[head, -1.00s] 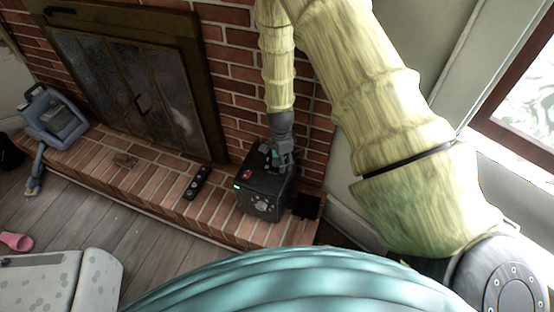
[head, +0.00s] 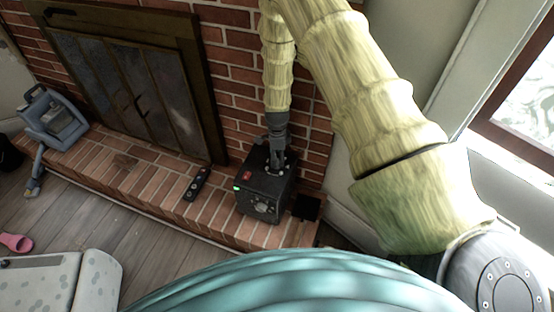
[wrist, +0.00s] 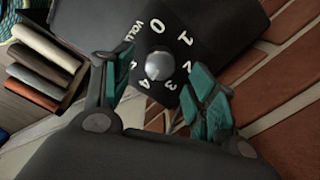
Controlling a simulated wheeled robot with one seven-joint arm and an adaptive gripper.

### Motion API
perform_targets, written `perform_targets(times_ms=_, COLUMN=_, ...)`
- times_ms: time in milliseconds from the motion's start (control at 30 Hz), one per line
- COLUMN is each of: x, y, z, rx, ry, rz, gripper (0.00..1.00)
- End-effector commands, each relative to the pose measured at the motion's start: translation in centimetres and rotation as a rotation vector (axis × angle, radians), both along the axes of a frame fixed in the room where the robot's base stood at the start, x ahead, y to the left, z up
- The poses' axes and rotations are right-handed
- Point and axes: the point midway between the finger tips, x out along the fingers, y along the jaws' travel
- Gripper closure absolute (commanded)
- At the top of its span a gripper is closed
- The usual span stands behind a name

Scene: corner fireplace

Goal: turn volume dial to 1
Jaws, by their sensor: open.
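The volume dial is a round silver knob (wrist: 159,66) in the wrist view, ringed by white numbers and part of the word "VOLU" on a dark panel. The "1" lies up and to the right of the knob; which number the knob points to cannot be told. My gripper (wrist: 162,90) is open, with one teal-padded finger on each side of the knob, apart from it as far as I can see. In the head view my gripper (head: 277,163) points down at the top of the black box (head: 256,201), hiding the dial there.
The box stands on the brick hearth (head: 150,180) and has a red switch (head: 247,176) and a green light (head: 237,188). A dark remote (head: 197,183) lies left of it, a flat black object (head: 306,207) right of it. The brick wall is close behind.

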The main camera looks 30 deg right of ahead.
Motion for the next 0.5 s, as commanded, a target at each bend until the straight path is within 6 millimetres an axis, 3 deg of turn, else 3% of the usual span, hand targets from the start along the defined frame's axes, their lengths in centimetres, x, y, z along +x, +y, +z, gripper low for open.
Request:
perform_targets(times_ms=200, x=0.0, y=0.0, z=-2.1, rx=0.0, ry=0.001, rz=0.002, gripper=0.42)
perform_targets(times_ms=500, x=0.0, y=0.0, z=-2.9, rx=0.0, ry=-0.001, rz=0.001, gripper=0.42)
